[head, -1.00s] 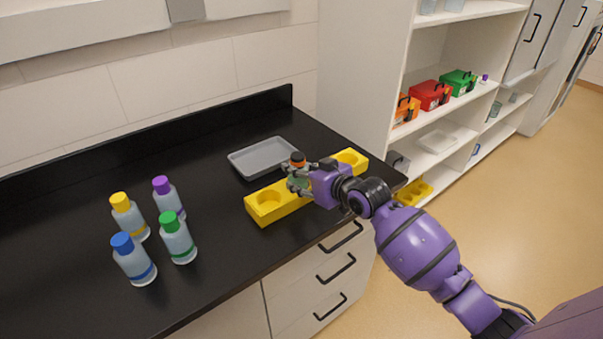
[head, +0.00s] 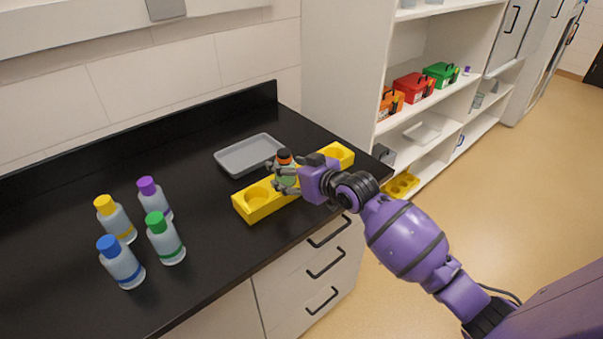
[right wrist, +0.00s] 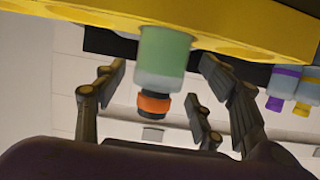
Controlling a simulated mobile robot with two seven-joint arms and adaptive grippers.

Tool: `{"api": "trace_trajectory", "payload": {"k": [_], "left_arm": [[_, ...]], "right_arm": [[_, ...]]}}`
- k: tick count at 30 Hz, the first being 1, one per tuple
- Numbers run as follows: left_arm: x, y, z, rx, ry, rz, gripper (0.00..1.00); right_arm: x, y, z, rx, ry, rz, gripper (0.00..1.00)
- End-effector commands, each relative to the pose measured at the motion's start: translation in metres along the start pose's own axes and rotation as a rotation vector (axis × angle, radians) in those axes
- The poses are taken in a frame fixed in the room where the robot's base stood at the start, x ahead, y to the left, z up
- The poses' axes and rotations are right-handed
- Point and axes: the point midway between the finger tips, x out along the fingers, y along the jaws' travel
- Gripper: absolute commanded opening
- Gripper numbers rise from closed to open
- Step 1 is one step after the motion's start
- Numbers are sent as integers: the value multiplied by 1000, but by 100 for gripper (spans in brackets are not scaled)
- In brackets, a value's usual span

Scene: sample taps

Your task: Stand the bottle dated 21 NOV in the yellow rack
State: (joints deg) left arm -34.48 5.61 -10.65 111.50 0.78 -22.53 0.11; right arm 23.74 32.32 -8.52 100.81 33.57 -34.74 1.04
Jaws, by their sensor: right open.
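The yellow rack (head: 262,207) lies along the front right of the black counter. A bottle with an orange cap (head: 284,156) and a greenish body stands upright in the rack's middle part; its base is hidden in the rack. In the right wrist view, which is upside down, the same bottle (right wrist: 164,55) hangs from the yellow rack (right wrist: 240,28). My right gripper (head: 284,178) is open around the bottle; in the right wrist view its fingers (right wrist: 160,95) stand apart with gaps on both sides. No date is readable on any bottle. My left gripper is out of view.
Bottles with yellow (head: 104,205), purple (head: 149,186), blue (head: 107,244) and green (head: 155,220) caps stand at the counter's left. A grey tray (head: 248,156) lies behind the rack. Shelves with coloured boxes stand at right. The rack's end holes look empty.

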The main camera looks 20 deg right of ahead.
Motion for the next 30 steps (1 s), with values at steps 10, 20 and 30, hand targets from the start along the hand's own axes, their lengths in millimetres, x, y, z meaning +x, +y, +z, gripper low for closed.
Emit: {"api": "trace_trajectory", "payload": {"k": [10, 20, 30], "left_arm": [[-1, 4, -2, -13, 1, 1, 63], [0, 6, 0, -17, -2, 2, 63], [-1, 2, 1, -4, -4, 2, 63]], "right_arm": [[-73, 1, 2, -2, -3, 2, 64], [-112, 0, 2, 0, -3, 0, 64], [-127, -13, 108, 67, -98, 54, 64]]}}
